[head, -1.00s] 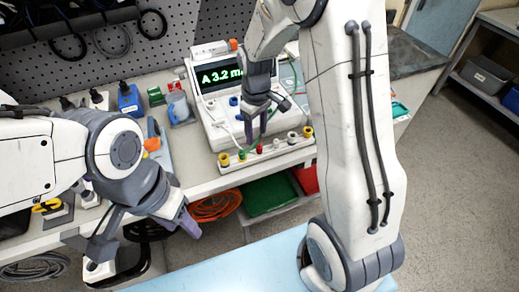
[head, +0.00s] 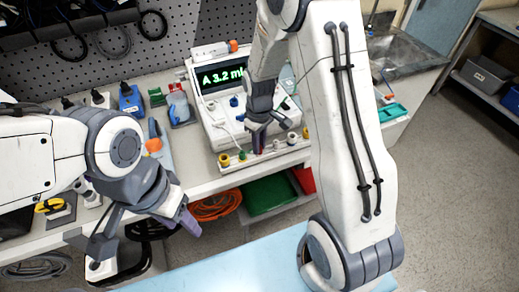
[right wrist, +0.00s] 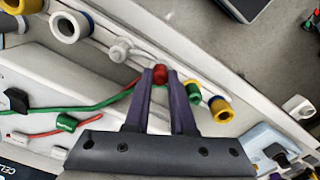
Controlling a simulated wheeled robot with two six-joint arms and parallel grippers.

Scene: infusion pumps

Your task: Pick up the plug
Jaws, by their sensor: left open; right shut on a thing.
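A red plug (right wrist: 160,74) sits in the row of coloured plugs and sockets along the front strip of the white infusion pump device (head: 217,128). My right gripper (head: 259,149) reaches down onto that strip. In the right wrist view, its two purple fingertips are shut on the red plug, which still stands at the strip. In the head view the fingers mostly hide the plug. My left gripper (head: 142,238) is open and empty, in front of the bench at the lower left.
Beside the red plug stand a white plug (right wrist: 120,50), a green plug (right wrist: 193,92) and a yellow socket (right wrist: 221,110). A green cable and a red cable (right wrist: 42,133) run close by. A green bin (head: 268,195) is under the bench.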

